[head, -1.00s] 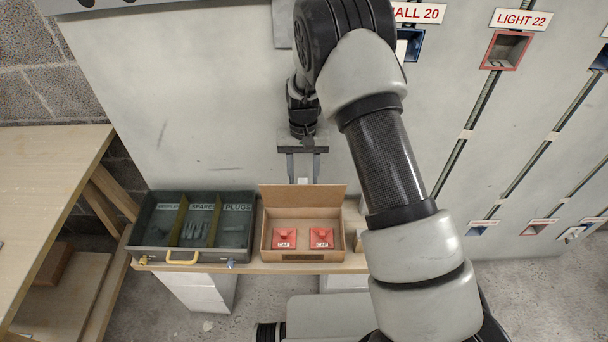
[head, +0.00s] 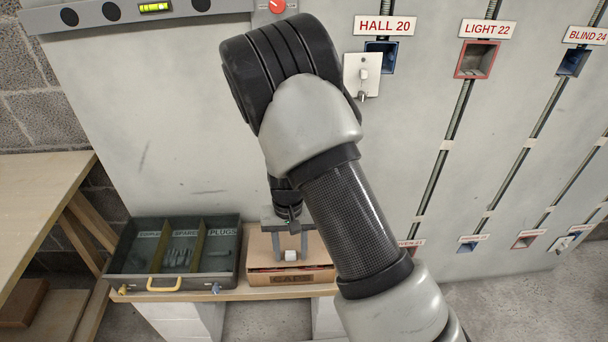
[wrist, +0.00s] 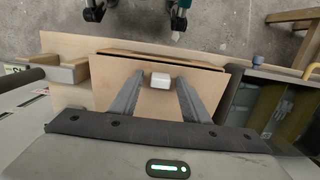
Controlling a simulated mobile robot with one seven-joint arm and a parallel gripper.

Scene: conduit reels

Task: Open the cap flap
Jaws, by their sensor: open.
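The cap box (head: 291,279) is a brown carton with a dark label on its front wall, on the shelf below the wall panel. Its flap (head: 262,250) lies down over the top, with a thin reddish gap along the front edge. A small white tab (head: 291,255) sits on the flap near that edge. My gripper (head: 290,259) is open above the flap, its fingers on either side of the tab. The wrist view shows the tab (wrist: 160,80) between the fingertips; contact cannot be told. The red caps inside are hidden.
An open grey case (head: 122,285) with dividers and a yellow handle stands just left of the box. A wooden workbench (head: 40,195) is at the far left. The wall panel behind carries labelled, coloured sockets (head: 478,60) and conduits. The floor at the lower right is bare.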

